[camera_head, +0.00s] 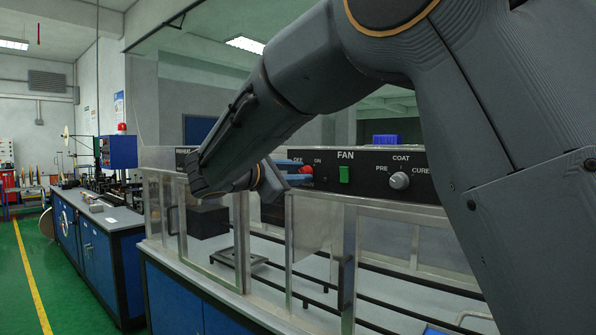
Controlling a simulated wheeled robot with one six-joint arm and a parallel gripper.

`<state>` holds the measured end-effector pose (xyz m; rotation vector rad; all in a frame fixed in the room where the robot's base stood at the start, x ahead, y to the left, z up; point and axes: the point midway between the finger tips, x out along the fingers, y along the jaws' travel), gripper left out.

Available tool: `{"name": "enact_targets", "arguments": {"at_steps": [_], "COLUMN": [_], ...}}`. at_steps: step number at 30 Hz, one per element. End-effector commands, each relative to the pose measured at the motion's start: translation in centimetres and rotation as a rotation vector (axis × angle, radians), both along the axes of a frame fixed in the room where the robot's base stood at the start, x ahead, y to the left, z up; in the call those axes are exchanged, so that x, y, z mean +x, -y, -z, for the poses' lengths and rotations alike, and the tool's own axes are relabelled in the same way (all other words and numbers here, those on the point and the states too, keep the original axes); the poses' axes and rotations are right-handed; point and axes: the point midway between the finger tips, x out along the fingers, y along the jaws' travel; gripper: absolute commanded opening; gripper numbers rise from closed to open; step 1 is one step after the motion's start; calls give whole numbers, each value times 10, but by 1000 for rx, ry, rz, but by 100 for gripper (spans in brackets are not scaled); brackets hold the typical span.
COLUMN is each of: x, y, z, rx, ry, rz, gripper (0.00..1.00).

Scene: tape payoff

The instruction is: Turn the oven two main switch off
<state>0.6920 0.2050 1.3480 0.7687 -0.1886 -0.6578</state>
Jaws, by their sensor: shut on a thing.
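A black control panel (370,168) runs along the top of the enclosure. A red switch knob (308,171) is on it, between an OFF label on its left and an ON label on its right. My gripper (304,171) reaches the panel from the left, with blue fingers closed at the red knob. The fingers and the arm hide part of the knob, so its exact angle is hard to tell. No label that I can read names oven two.
A green switch (344,174) under FAN and a grey COAT knob (399,181) with PRE and CURE marks sit to the right. Clear framed doors (165,208) stand below the panel. A blue workbench (85,245) stands left, beside open green floor (70,305).

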Motion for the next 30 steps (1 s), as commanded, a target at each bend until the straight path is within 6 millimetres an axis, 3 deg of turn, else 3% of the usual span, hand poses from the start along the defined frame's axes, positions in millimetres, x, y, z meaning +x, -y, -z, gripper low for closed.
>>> {"name": "enact_targets", "arguments": {"at_steps": [10,11,14,24,30], "x": [0,0,0,-2,-21], "y": [0,0,0,-2,-18], "z": [3,3,2,1,0], "rx": [-2,-2,-2,-1,0], "ry": [-6,-6,-5,-2,-2], "rz": [2,2,1,0,-3], "gripper": [2,26,43,43,43]}}
